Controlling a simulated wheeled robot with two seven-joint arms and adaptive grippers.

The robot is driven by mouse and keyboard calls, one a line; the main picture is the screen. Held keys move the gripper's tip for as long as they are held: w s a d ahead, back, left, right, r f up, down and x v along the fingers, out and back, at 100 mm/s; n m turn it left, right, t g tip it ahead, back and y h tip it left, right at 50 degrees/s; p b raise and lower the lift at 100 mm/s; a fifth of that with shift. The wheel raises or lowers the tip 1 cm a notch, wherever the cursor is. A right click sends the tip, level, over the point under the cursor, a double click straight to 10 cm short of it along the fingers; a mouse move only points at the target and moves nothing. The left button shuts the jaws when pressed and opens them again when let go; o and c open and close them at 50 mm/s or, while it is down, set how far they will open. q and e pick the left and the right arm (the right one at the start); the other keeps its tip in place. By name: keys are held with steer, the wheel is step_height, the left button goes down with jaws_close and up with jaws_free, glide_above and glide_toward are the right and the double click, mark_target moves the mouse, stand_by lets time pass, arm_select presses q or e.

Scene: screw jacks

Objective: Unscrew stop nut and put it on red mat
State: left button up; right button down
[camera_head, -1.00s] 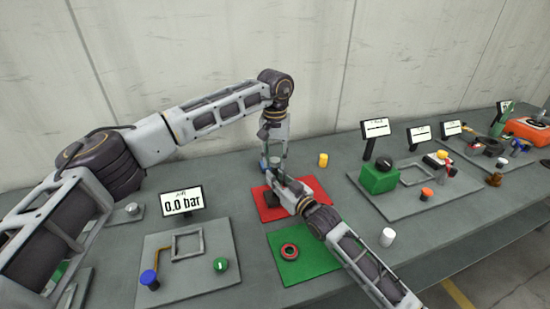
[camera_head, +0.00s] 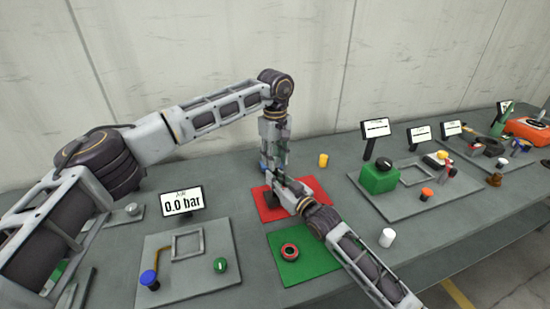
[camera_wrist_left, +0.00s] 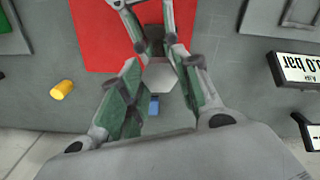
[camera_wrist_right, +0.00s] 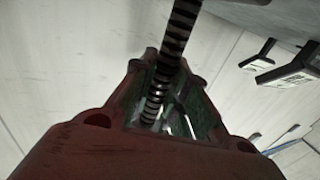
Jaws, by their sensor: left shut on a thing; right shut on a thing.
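My left gripper (camera_head: 268,165) points down above the back of the red mat (camera_head: 314,187). In the left wrist view, the pale hexagonal stop nut (camera_wrist_left: 160,75) sits between its green-padded fingers, and the gripper is shut on it. My right gripper (camera_head: 276,186) reaches in from the front over the mat, just below the left one. In the right wrist view, a dark threaded spindle (camera_wrist_right: 172,45) runs between its jaws, which are shut on it. The mat also shows in the left wrist view (camera_wrist_left: 95,40). The rest of the screw jack is mostly hidden by my grippers.
A green mat (camera_head: 310,268) with a dark red ring (camera_head: 289,251) lies in front. A yellow cylinder (camera_head: 323,160) stands behind the red mat and a white one (camera_head: 387,237) to the right. Boards with displays flank the mats, one reading 0.0 bar (camera_head: 182,201).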

arm_select(q)
steer(key=n, duration=2.6)
steer(key=shift+r, duration=0.1)
steer(key=n, duration=0.6)
steer(key=shift+n, duration=0.3)
steer(key=n, duration=0.5)
steer(key=shift+w, duration=0.1)
steer(key=n, duration=0.6)
steer(key=shift+a+r+n, duration=0.1)
steer(key=shift+n, duration=0.3)
steer(key=n, duration=0.5)
steer(key=shift+w, duration=0.1)
